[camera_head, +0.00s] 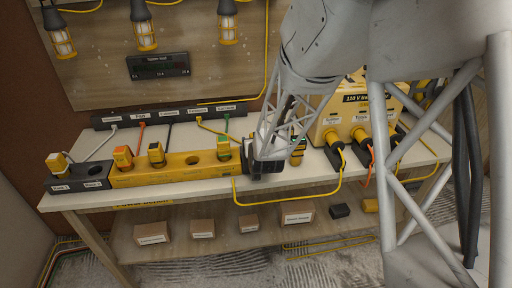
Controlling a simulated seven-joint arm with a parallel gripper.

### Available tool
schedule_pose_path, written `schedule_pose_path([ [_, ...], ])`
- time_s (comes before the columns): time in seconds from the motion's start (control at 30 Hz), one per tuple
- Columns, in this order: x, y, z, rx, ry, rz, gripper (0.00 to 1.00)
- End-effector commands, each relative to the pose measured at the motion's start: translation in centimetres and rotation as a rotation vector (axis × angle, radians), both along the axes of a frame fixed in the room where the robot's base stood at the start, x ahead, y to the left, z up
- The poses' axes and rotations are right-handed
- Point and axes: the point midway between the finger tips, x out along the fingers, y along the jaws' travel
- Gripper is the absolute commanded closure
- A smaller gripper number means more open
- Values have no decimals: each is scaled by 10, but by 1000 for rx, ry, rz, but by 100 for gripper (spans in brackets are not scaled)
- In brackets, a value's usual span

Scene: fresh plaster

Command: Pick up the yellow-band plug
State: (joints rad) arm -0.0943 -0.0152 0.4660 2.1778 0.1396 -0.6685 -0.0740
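My gripper (265,168) is low over the table's front part, at the right end of the yellow socket block (175,178). Its fingers are dark and partly hidden by my arm, so I cannot tell whether they are open or hold anything. Just right of my gripper stands a dark plug with yellowish and green parts (298,150), partly covered by the arm. I cannot tell for sure which plug is the yellow-band one.
A white-and-yellow plug (60,163) stands in the dark block at left. A yellow transformer box (345,118) with plugged cables stands at right. Cartons (203,228) fill the lower shelf.

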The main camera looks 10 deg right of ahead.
Motion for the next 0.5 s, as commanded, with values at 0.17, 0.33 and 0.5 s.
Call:
schedule_pose_path([
  [0.17,0,0,0,0,0,0,23],
  [0.33,0,0,0,0,0,0,36],
  [0.5,0,0,0,0,0,0,62],
])
